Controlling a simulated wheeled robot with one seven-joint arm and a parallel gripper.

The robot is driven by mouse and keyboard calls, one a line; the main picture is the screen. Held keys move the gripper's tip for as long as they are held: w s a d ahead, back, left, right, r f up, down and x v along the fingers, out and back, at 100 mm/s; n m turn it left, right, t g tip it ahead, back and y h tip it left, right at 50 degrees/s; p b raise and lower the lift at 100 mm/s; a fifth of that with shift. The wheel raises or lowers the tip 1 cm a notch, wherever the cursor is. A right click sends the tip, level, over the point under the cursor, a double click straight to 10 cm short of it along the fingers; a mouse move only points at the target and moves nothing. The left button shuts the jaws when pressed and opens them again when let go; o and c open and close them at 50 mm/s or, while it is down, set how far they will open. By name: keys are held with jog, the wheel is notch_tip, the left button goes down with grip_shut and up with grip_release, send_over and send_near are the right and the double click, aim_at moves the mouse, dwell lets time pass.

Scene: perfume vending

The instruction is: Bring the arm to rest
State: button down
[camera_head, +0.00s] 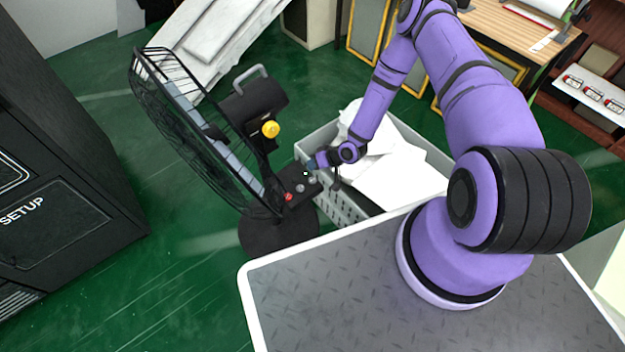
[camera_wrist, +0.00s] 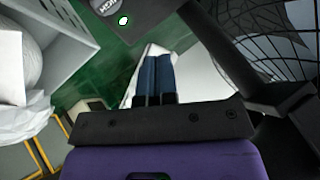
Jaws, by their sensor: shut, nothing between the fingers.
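My gripper (camera_head: 311,163) is at the end of my purple arm, which reaches out over the light grey crate. Its two blue fingers are shut together with nothing between them, as the wrist view (camera_wrist: 156,62) shows. In the head view it is close to the control panel (camera_head: 300,188) of a black fan. I cannot tell whether it touches the panel. The panel has a red button (camera_head: 289,197) and grey ones.
The fan's wire cage (camera_head: 190,125) stands left of my gripper. The grey crate (camera_head: 346,209) holds white sheets (camera_head: 400,172). A dark cabinet (camera_head: 60,190) stands at the left, a wooden table (camera_head: 497,27) at the back right. Green floor (camera_head: 120,300) is open at the lower left.

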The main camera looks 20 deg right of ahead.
dwell(0.3)
jog(key=w+d+r+n+h, duration=0.15)
jog(key=w+d+r, duration=0.25)
jog(key=r, duration=0.6)
jog(key=w+d+r+h, duration=0.3)
jog(key=w+d+r, duration=0.1)
jog(key=r, duration=0.7)
jog(key=s+d+r+h, duration=0.1)
jog(key=s+r+h, duration=0.1)
jog(key=r, duration=1)
jog(key=s+d+r+h, duration=0.1)
jog(key=r, duration=1.1)
jog(key=s+r+m+h, duration=0.2)
jog(key=s+r, duration=1.3)
jog(key=r, duration=0.3)
jog(key=s+a+r+y, duration=0.1)
jog(key=s+r, duration=0.2)
jog(key=s, duration=0.6)
jog(key=s+a+r+m+y, duration=0.1)
jog(key=s+a+r, duration=0.1)
jog(key=s, duration=0.8)
jog(key=shift+s+a+r, duration=0.25)
jog(key=shift+a+r, duration=0.05)
jog(key=shift+r, duration=0.6)
